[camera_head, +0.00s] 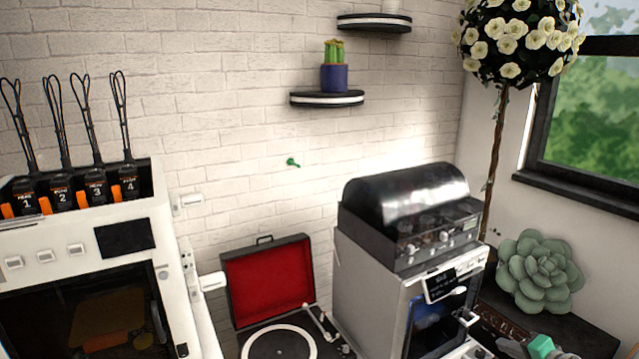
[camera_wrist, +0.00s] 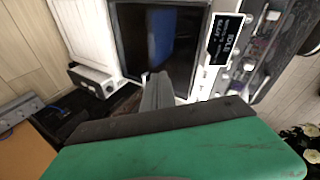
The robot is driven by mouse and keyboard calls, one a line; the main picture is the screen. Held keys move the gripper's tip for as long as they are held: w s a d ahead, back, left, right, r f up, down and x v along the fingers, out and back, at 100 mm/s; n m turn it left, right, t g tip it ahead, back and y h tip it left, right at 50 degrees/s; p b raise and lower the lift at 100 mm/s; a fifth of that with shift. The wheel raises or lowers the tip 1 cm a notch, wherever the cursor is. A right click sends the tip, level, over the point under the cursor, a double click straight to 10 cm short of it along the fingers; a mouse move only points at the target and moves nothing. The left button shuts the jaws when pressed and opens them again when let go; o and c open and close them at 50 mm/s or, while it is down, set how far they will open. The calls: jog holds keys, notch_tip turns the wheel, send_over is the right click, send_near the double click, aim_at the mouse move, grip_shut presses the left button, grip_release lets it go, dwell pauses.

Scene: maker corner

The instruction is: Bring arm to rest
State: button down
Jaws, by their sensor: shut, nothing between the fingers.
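In the wrist view my gripper (camera_wrist: 158,88) shows as narrow grey fingers, closed together and empty, beyond a large green part with a dark edge. The fingers point toward the dark door of a white machine (camera_wrist: 195,50) with a small text display, and a blue shape shows behind the door. They overlap the machine in the picture; I cannot tell the gap. In the head view the same white machine (camera_head: 380,290) stands right of centre. A small green block at the bottom right edge may be part of my arm; most of the arm is out of view.
A large white machine (camera_head: 110,250) stands at the left, beside a red-lined record player (camera_head: 268,285). A domed black unit (camera_head: 410,205) tops the white machine. A succulent (camera_head: 540,270) and a flowering tree (camera_head: 515,35) stand at the right. Wall shelves (camera_head: 327,98) hang above.

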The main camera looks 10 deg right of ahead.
jog(key=s+a+f+n+g+y, duration=0.1)
jog(key=s+a+f+g, duration=0.3)
jog(key=s+f, duration=0.25)
jog(key=s+a+f+g, duration=0.3)
jog(key=s+f, duration=0.3)
jog(key=s, duration=0.2)
jog(key=s+a+r+n+g, duration=0.25)
jog(key=s+a+g, duration=0.25)
jog(key=s+a, duration=0.3)
jog(key=w+a+r+n+t+h, duration=0.1)
jog(key=w+a+r+n, duration=0.1)
jog(key=a+r, duration=0.4)
jog(key=w+a+r+n+t+h+p, duration=0.1)
jog(key=w+a+r+n, duration=0.2)
jog(key=a, duration=0.7)
jog(key=w+a+r+n+t, duration=0.1)
jog(key=w+a+r+n, duration=0.2)
jog(key=a+r, duration=0.5)
jog(key=shift+r+n+h, duration=0.35)
jog(key=shift+n+h, duration=0.05)
jog(key=shift+n, duration=0.15)
jog(key=c, duration=2.1)
grip_release()
jog(key=shift+w, duration=0.1)
